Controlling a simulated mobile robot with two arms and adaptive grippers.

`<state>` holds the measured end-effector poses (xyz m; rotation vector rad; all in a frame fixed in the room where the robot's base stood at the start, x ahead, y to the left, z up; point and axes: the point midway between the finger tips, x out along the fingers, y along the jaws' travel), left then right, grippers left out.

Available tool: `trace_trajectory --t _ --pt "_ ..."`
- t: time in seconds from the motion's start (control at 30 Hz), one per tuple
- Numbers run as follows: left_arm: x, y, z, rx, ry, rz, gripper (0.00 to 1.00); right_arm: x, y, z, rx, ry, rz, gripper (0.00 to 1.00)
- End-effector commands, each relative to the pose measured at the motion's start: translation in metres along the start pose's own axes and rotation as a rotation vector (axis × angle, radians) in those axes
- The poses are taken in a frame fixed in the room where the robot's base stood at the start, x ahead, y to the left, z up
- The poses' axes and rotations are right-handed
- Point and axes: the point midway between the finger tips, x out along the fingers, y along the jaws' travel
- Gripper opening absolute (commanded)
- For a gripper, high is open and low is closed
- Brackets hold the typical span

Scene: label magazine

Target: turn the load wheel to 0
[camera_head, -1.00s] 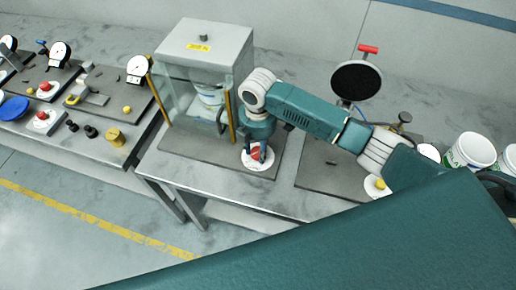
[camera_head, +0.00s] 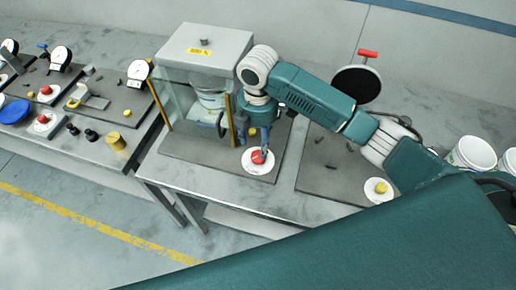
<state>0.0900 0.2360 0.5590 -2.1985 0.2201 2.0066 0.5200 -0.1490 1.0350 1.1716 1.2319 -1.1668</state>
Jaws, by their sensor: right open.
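A red knob (camera_head: 257,157) sits on a round white dial (camera_head: 250,168) on the dark base plate in front of the clear-sided cabinet. The dial's markings are too small to read, and I cannot tell from a label whether this is the load wheel. My right gripper (camera_head: 259,144) points down just above and behind the red knob, with its fingers open. Whether a fingertip touches the knob is not clear. My left gripper is not in view.
The cabinet (camera_head: 205,42) with a grey top and a white bucket inside stands close behind my right gripper. A yellow knob on a white dial (camera_head: 378,192) lies to the right. White buckets (camera_head: 474,153) stand far right. Another bench with gauges (camera_head: 139,70) is at left.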

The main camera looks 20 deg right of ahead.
Motion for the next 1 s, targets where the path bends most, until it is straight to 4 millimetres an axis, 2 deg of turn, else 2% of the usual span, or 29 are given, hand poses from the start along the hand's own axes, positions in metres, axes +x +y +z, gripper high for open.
trace_trajectory --t 0.1,0.3,1.0 --pt "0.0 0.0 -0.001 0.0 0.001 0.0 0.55 -0.024 0.001 0.0 -0.002 0.0 0.002 0.55" --pt "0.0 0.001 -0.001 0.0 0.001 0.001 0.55 -0.045 0.0 0.0 0.0 0.001 0.001 0.55" --pt "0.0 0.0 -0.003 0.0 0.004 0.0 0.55 -0.048 0.0 0.0 -0.001 0.0 -0.001 0.55"
